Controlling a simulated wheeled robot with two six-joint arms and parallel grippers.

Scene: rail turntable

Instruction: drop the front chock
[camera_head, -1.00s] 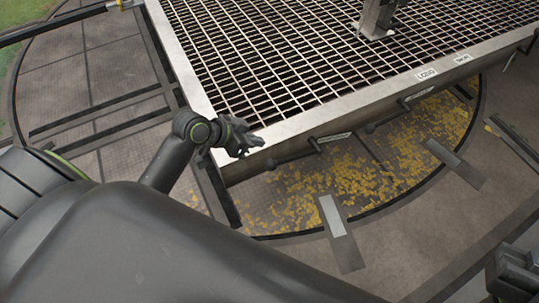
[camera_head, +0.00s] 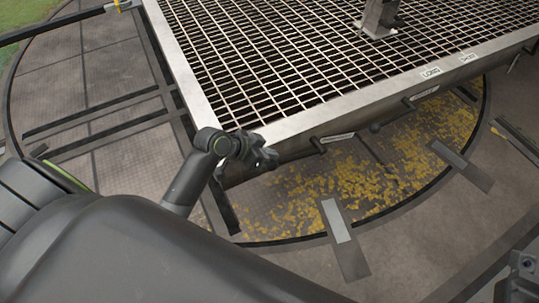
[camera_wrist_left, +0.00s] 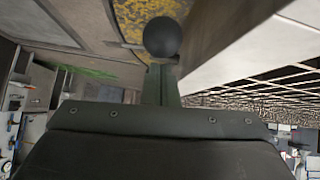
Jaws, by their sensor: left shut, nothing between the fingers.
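My left gripper (camera_head: 266,160) is at the near corner of the grated deck (camera_head: 300,122), just outside its side beam. Its fingers (camera_wrist_left: 160,85) look shut with nothing between them. In the left wrist view a dark round knob (camera_wrist_left: 161,37) is just past the fingertips; I cannot tell whether they touch. In the head view the gripper hides part of the side there. A dark handle with a pale label (camera_head: 336,138) sticks out from the beam to its right. I cannot make out which part is the front chock. A dark part at the lower right edge (camera_head: 522,280) may be my right gripper.
A second labelled handle (camera_head: 422,94) is further along the beam. A metal post (camera_head: 378,18) stands on the deck. Below lies a round turntable with yellow litter (camera_head: 370,180) and flat plates (camera_head: 342,235) across its rim.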

